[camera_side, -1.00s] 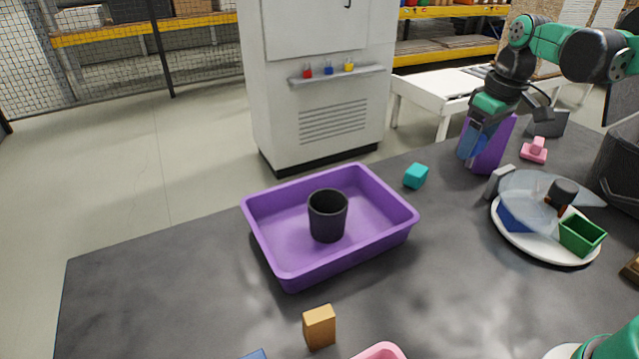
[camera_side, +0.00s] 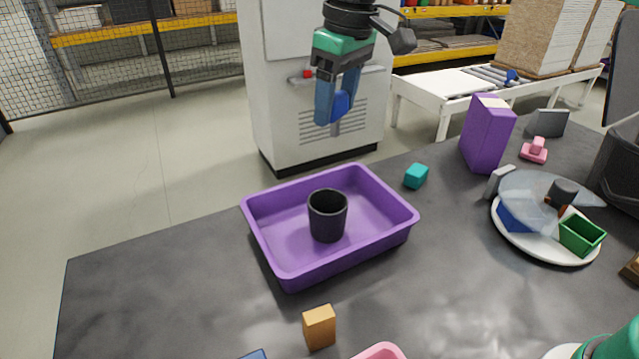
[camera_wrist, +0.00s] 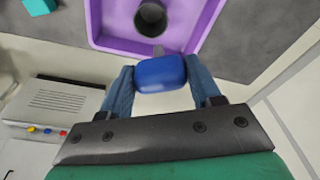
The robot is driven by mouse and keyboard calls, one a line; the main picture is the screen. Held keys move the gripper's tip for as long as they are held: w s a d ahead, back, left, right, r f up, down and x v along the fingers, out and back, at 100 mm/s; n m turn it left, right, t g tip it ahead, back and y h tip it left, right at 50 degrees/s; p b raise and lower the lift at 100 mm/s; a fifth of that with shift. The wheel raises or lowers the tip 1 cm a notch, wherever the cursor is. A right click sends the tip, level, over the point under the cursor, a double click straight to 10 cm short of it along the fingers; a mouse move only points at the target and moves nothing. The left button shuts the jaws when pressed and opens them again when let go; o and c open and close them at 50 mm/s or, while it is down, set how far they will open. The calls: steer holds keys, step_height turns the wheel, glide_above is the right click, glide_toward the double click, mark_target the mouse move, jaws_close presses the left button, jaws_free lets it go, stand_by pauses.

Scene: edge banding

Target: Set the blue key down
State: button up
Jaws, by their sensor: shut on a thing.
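My gripper (camera_side: 334,112) is shut on the blue key (camera_side: 341,105), high above the table and beyond the purple tray's back edge in the side view. In the wrist view the blue key (camera_wrist: 160,73) has a rounded blue head between my two fingers, with a short grey shaft pointing towards the tray. The purple tray (camera_side: 270,265) lies on the dark table, and a black cup (camera_side: 328,216) stands upright inside it. The tray also shows in the wrist view (camera_wrist: 112,40). The key is apart from tray and cup.
A teal block (camera_side: 416,176) lies right of the tray. A tall purple box (camera_side: 487,134), a pink piece (camera_side: 534,150) and a white plate (camera_side: 545,247) with a clear cover are further right. An orange block (camera_side: 319,327) stands in front. The table's left part is clear.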

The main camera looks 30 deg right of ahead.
steer(key=s+a+n, duration=0.2)
steer(key=s+a, duration=0.3)
steer(key=a, duration=0.6)
steer(key=s+a+n, duration=0.2)
steer(key=s+a, duration=0.2)
steer(key=a, duration=0.6)
steer(key=f, duration=1.6)
steer(key=shift+s+a+f, duration=0.15)
steer(key=shift+s+a, duration=0.05)
steer(key=shift+f, duration=2.15)
steer(key=shift+f, duration=0.15)
steer(key=o, duration=1.3)
